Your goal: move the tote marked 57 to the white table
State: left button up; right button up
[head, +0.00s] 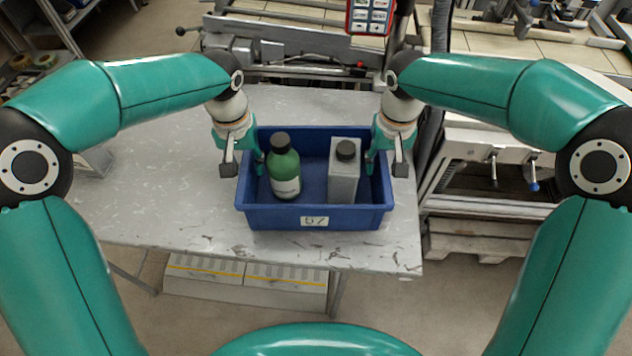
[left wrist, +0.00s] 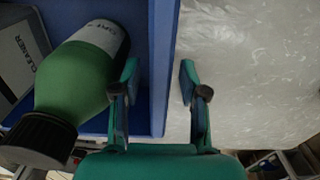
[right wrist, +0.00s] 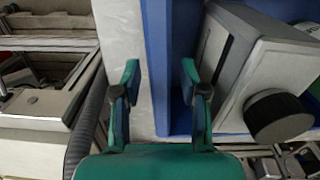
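The blue tote (head: 262,218), with a label reading 57 on its front, stands on a scuffed pale grey-white table (head: 150,205) near its front right edge. It holds a green bottle (head: 284,172) and a grey square container (head: 344,180), both with black caps. My left gripper (head: 244,164) straddles the tote's left wall, open, one finger inside and one outside; the left wrist view shows a gap at the wall (left wrist: 162,70). My right gripper (head: 386,164) straddles the right wall (right wrist: 157,60) the same way, open. I cannot tell whether this table is the white table named.
Behind the table stands a machine with a metal rail (head: 300,70). A grey machine frame (head: 480,150) stands close on the right. A step with yellow lines (head: 245,283) lies below the table front. The table's left side is clear.

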pick_arm(q)
grip_shut()
pick_arm(e)
grip_shut()
pick_arm(q)
jog(key=shift+w+r, duration=0.1)
jog(key=shift+r, duration=0.05)
pick_arm(e)
jog(key=shift+w+r, duration=0.1)
jog(key=shift+r, duration=0.05)
